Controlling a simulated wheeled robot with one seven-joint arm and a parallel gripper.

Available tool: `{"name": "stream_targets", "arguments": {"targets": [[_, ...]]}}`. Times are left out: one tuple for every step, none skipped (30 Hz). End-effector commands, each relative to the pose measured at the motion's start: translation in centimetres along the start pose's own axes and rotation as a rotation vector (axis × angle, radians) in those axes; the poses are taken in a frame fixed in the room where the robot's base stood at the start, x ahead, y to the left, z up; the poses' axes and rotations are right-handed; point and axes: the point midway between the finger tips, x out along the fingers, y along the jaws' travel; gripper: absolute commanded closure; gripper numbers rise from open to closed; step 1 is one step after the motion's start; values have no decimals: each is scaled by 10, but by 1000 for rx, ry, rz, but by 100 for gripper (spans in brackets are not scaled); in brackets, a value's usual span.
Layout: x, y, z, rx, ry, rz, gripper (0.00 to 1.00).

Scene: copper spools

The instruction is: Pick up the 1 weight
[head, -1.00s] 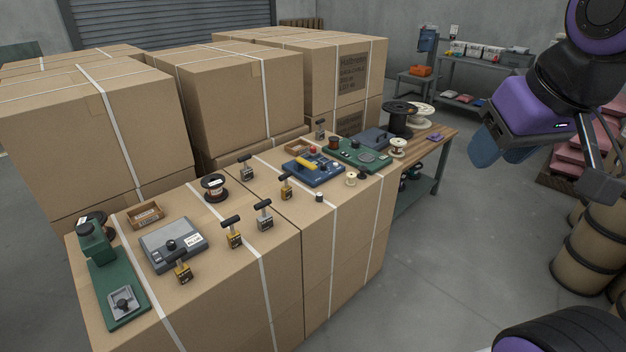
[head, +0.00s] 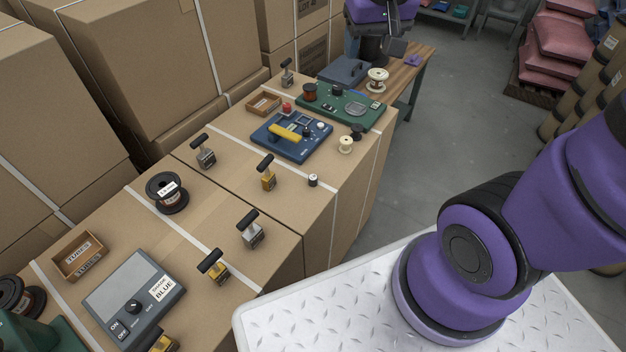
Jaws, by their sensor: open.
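Several block weights with black T-shaped handles stand upright on the cardboard boxes. The silver ones are at the back (head: 287,75), left of centre (head: 205,155) and nearer the front (head: 251,233). The brass ones are in the middle (head: 267,177), at the front (head: 216,270) and at the bottom edge (head: 162,342), partly cut off. Their markings are too small to read, so I cannot tell which is the 1 weight. My gripper (head: 395,46) is at the top edge, partly out of frame, open and away from all the weights.
Tall cartons (head: 130,75) stand behind.

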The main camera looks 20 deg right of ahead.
Motion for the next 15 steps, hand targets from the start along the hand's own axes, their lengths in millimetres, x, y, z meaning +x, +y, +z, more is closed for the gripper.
{"name": "stream_targets", "arguments": {"targets": [[14,-4,-5,8,-18,5,41],[21,-6,-8,12,-26,8,41],[31,-8,-12,20,-34,11,41],[38,-10,-14,26,-41,14,41],[46,-13,-17,32,-47,15,41],[56,-16,-20,40,-57,18,41],[64,-18,-22,45,-63,20,41],[72,-20,-24,50,-70,22,41],[83,-23,-26,58,-81,24,41],[92,-25,-27,65,-87,25,41],[100,-27,-29,69,-95,27,41],[111,-30,-30,77,-103,28,41],[119,-32,-31,82,-111,29,41],[128,-35,-31,89,-119,30,41],[140,-38,-32,96,-128,30,41]]}}
